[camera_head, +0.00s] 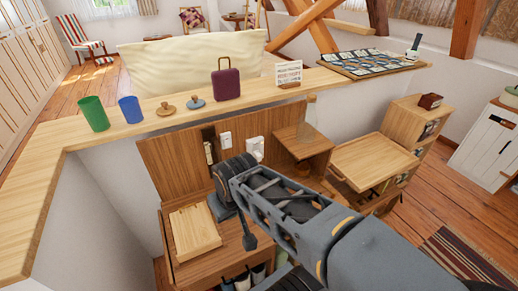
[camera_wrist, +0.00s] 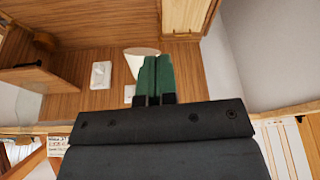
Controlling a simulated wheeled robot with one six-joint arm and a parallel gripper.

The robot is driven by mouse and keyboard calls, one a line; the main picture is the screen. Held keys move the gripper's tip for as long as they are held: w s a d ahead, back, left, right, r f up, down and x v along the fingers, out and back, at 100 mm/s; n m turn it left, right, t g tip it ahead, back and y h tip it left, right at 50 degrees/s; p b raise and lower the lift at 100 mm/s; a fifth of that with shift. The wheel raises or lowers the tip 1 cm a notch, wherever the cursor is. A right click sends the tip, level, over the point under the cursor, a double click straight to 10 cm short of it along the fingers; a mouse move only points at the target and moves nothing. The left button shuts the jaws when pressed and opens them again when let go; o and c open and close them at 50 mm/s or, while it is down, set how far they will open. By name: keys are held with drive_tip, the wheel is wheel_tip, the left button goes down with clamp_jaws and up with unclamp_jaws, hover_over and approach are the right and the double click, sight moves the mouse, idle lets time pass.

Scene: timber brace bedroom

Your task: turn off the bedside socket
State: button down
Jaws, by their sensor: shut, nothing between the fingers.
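Two white wall fittings sit on the wooden back panel below the ledge in the head view: a smaller plate (camera_head: 225,140) and, right of it, one with a raised part (camera_head: 255,147). I cannot tell which one is the bedside socket. In the wrist view a white plate (camera_wrist: 101,75) lies left of my gripper (camera_wrist: 156,60), and another white piece (camera_wrist: 129,93) is partly hidden beside the fingers. The green fingers are shut together and empty, pointing toward the panel. In the head view my arm's end covers part of the panel, and the fingertips are not clear.
A wooden ledge (camera_head: 340,86) runs above, with a green cup (camera_head: 94,114), a blue cup (camera_head: 131,110) and a purple suitcase-shaped item (camera_head: 226,82). A small shelf (camera_head: 302,140) juts out right of the fittings. A wooden box (camera_head: 194,232) stands below left.

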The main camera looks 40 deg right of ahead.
sight(256, 145)
drive_tip(key=w+d+f+n+t+h+b, duration=0.1)
drive_tip(key=w+d+f+n+t+b, duration=0.4)
drive_tip(key=d+b, duration=0.3)
drive_tip(key=w+d+f+n+t+b, duration=0.5)
drive_tip(key=w+d+f+b, duration=0.3)
drive_tip(key=d, duration=0.3)
drive_tip(key=w+d+f+n+t+h+b, duration=0.1)
drive_tip(key=w+d+f+n+t+b, duration=0.4)
drive_tip(key=d+b, duration=0.5)
drive_tip(key=shift+w+d+f+n+t+h, duration=0.35)
drive_tip(key=shift+w+f+n, duration=0.25)
drive_tip(key=shift+w+f, duration=0.5)
drive_tip(key=shift+w+r, duration=0.25)
drive_tip(key=w, duration=0.4)
drive_tip(key=w+d+r, duration=0.1)
drive_tip(key=w, duration=0.4)
drive_tip(key=w+d, duration=0.1)
drive_tip(key=w, duration=0.3)
drive_tip(key=shift+w+r+b, duration=0.25)
drive_tip(key=shift+r+b, duration=0.05)
drive_tip(key=shift+b, duration=0.05)
